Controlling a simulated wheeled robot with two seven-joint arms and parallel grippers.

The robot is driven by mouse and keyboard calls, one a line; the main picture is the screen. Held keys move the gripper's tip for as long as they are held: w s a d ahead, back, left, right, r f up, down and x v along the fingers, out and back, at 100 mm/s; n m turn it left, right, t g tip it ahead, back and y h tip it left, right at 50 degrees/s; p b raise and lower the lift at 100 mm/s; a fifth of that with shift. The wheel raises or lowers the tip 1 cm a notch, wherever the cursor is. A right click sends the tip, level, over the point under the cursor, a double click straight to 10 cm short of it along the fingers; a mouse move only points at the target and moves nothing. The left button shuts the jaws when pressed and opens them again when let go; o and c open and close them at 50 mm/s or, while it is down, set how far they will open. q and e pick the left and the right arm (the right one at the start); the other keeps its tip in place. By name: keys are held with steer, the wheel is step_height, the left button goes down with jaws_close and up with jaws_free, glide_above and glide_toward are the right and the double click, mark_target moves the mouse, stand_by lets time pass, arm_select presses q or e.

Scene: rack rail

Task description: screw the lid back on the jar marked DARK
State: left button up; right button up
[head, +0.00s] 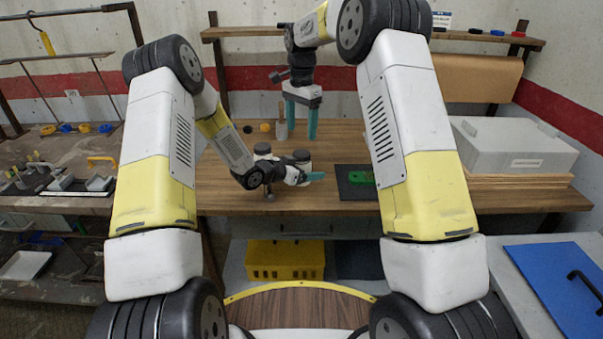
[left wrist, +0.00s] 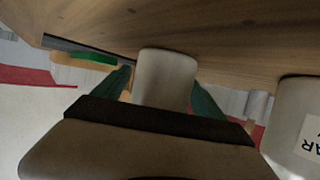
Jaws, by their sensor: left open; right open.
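A pale jar-like body (left wrist: 165,75) stands between the open teal fingers of my left gripper (left wrist: 165,95) in the left wrist view. I cannot tell whether they touch it. Another pale jar (left wrist: 295,120) is at the right edge there, with a label partly cut off, showing letters like "AR". No DARK mark is readable. My right gripper (head: 300,120) is open, fingers pointing down above the table behind the jars, with nothing between them.
A grey cup with a stick (head: 282,131) and black and orange discs (head: 265,127) are at the table's back. A green object (head: 361,178) lies on a black mat (head: 350,192). A grey case (head: 512,148) stands at the right. Table left of the jars is bare.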

arm_select(q)
jaws_close()
stand_by(0.4)
